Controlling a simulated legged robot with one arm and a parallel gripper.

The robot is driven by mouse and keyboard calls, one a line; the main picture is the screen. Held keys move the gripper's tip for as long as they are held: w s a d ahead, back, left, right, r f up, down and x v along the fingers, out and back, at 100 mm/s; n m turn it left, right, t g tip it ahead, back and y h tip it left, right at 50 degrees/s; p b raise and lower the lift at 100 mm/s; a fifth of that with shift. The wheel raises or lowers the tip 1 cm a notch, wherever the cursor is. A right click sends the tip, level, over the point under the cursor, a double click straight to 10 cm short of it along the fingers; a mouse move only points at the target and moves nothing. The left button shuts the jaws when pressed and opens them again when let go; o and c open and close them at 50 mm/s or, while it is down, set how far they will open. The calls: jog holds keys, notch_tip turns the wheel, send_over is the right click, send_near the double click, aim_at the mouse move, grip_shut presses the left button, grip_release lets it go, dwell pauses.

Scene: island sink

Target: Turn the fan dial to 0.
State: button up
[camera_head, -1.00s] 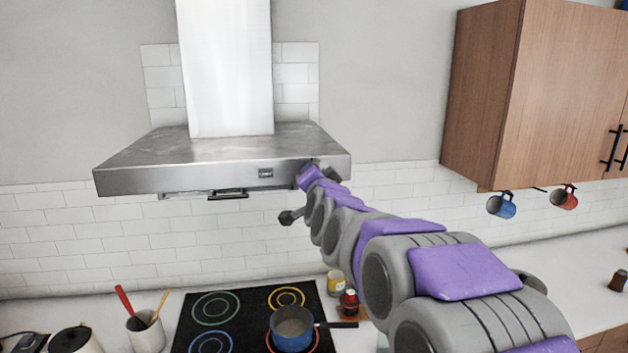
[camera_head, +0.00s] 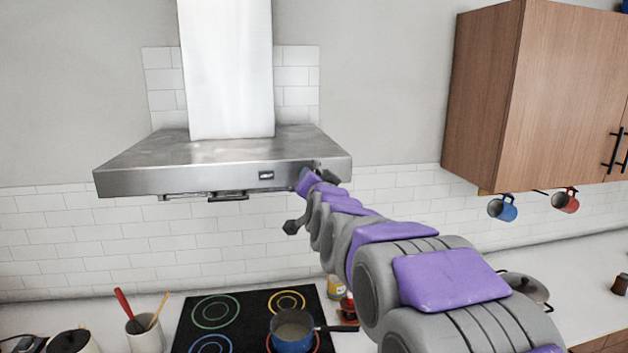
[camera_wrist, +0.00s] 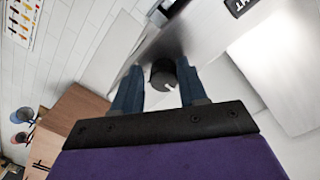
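The fan dial (camera_wrist: 163,75) is a dark round knob with a light mark on its rim, on the front of the metal range hood. In the wrist view it sits between the tips of my gripper (camera_wrist: 158,68). The two blue-grey fingers are apart, one on each side of the dial, with a visible gap to each. Whether the tips reach past its face is hard to tell. In the head view my gripper (camera_head: 316,172) is at the right end of the front panel of the hood (camera_head: 200,180) and hides the dial.
A black cooktop (camera_head: 250,322) with a blue pot (camera_head: 292,340) is below the hood. A wooden cabinet (camera_head: 530,95) hangs at right, with a blue mug (camera_head: 502,209) and a red mug (camera_head: 566,202) under it. Open air lies between hood and cooktop.

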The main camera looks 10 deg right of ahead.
jog(key=shift+o, duration=1.4)
jog(key=shift+w, duration=0.15)
jog(key=shift+r, duration=0.2)
jog(key=shift+s, duration=0.25)
jog(key=s, duration=0.5)
jog(key=s+b, duration=0.1)
jog(key=s, duration=1.1)
jog(key=shift+a+r, duration=0.25)
jog(key=shift+a, duration=0.05)
